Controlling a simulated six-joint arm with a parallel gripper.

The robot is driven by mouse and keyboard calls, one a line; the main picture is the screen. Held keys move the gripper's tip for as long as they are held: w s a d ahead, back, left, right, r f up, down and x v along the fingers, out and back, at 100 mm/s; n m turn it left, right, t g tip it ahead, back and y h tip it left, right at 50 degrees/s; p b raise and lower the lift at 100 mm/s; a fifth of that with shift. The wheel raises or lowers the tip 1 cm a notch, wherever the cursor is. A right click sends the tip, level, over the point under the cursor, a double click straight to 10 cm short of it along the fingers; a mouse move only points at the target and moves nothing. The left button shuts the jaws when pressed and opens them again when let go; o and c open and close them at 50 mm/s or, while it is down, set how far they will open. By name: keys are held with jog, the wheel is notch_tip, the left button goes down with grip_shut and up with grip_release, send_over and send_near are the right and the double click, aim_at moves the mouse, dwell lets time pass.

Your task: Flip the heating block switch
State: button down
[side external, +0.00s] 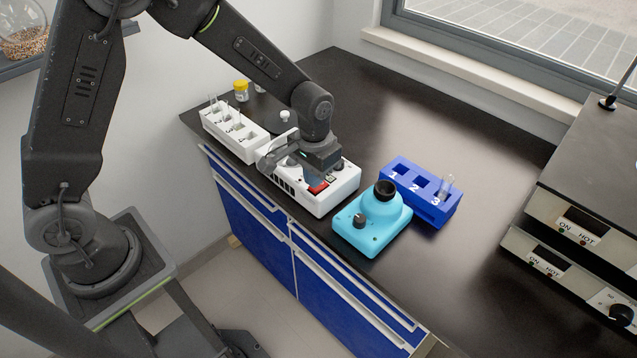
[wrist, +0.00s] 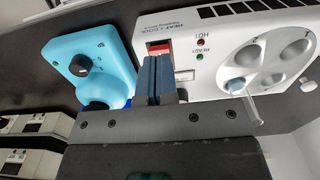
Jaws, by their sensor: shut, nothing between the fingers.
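The white heating block (side external: 340,198) stands on the dark bench below my gripper, and its labelled top fills the upper right of the wrist view (wrist: 222,25). Its red switch (side external: 317,187) is at the block's front side; it also shows in the wrist view (wrist: 159,46), just beyond my fingertips. My gripper (wrist: 158,58) is shut and empty, with its two blue-grey fingers together close to the switch. I cannot tell whether they touch it. The fingers partly hide the switch, so its position is unclear. Red and green indicator lights (wrist: 200,48) sit beside it.
A light-blue mixer (side external: 372,222) with a black cup stands right of the block, close by. A blue numbered rack (side external: 408,203) holds a tube behind it. A white tube rack (side external: 236,145) and a yellow-capped jar (side external: 241,91) are at left. Stacked instruments (side external: 577,215) stand far right.

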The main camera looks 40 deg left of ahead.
jog(key=shift+f, duration=0.75)
jog(key=shift+r, duration=3.55)
jog(key=shift+s+r, duration=0.15)
jog(key=shift+r, duration=0.2)
jog(key=s+a+r+t, duration=0.2)
jog(key=s+r, duration=0.5)
jog(key=s, duration=0.2)
jog(key=s+a+r+t, duration=0.3)
jog(key=s+r, duration=0.4)
jog(key=s, duration=0.3)
jog(key=shift+s+a+r+t, duration=0.25)
jog(key=shift+a+r+t, duration=0.05)
jog(key=shift+a, duration=0.05)
